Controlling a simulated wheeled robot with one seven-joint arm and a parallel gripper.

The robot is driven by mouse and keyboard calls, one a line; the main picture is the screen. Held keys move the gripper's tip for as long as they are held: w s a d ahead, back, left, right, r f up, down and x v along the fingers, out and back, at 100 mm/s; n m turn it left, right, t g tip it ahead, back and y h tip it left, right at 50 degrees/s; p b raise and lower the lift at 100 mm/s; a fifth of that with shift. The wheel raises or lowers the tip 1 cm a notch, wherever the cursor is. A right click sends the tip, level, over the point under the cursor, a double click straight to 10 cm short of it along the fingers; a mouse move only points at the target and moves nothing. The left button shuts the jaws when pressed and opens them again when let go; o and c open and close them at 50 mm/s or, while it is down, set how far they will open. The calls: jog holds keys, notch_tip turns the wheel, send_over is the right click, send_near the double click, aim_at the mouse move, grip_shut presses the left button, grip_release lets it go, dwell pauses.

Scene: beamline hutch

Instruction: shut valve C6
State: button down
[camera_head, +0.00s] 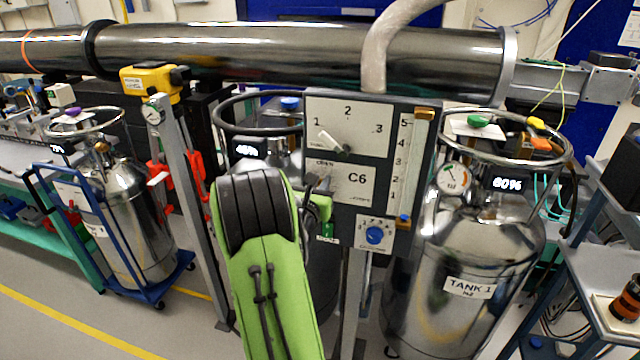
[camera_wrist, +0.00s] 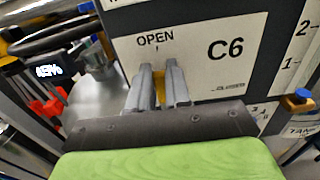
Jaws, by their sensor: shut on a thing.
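The valve C6 plate (camera_head: 358,181) is on a grey upright panel in the middle of the head view. In the wrist view the C6 plate (camera_wrist: 200,50) has "OPEN" at its upper left and a small, blurred "CLOSED" label at lower right. My gripper (camera_wrist: 158,82) is in front of the plate, just below "OPEN". Its two grey fingers are shut on a yellow valve handle (camera_wrist: 160,82), of which only a narrow strip shows between them. The handle's exact angle is hidden. In the head view my green arm covers most of the gripper.
A selector dial (camera_head: 345,125) marked 1, 2, 3 sits above the plate, a blue knob (camera_head: 375,235) below, and a slider scale (camera_head: 407,150) to the right. Tank 1 (camera_head: 470,270) stands close at right. A blue-framed cart with a cylinder (camera_head: 130,220) stands left.

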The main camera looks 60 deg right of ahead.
dwell(0.3)
jog(key=m, duration=0.1)
jog(key=s+m, duration=0.1)
jog(key=m, duration=0.1)
jog(key=s+m+b, duration=0.1)
jog(key=shift+s+d+f, duration=0.2)
jog(key=shift+s+f, duration=0.05)
jog(key=m, duration=0.1)
jog(key=s+f+m+b, duration=0.1)
jog(key=m, duration=0.1)
jog(key=s+m+b, duration=0.1)
jog(key=m, duration=0.1)
jog(key=shift+s+d+f, duration=0.1)
jog(key=shift+d+f, duration=0.1)
jog(key=shift+f, duration=0.1)
jog(key=f+m+b, duration=0.1)
jog(key=m, duration=0.1)
jog(key=s+f+m+b, duration=0.1)
jog(key=m+b, duration=0.1)
jog(key=shift+s+d+f, duration=0.1)
jog(key=shift+s, duration=0.1)
jog(key=shift+s+f+m+b, duration=0.15)
jog(key=shift+f+m+b, duration=0.3)
jog(key=shift+m+b, duration=0.35)
jog(key=shift+s+f+m+b, duration=0.1)
jog(key=shift+f+m+b, duration=0.4)
jog(key=shift+m, duration=0.5)
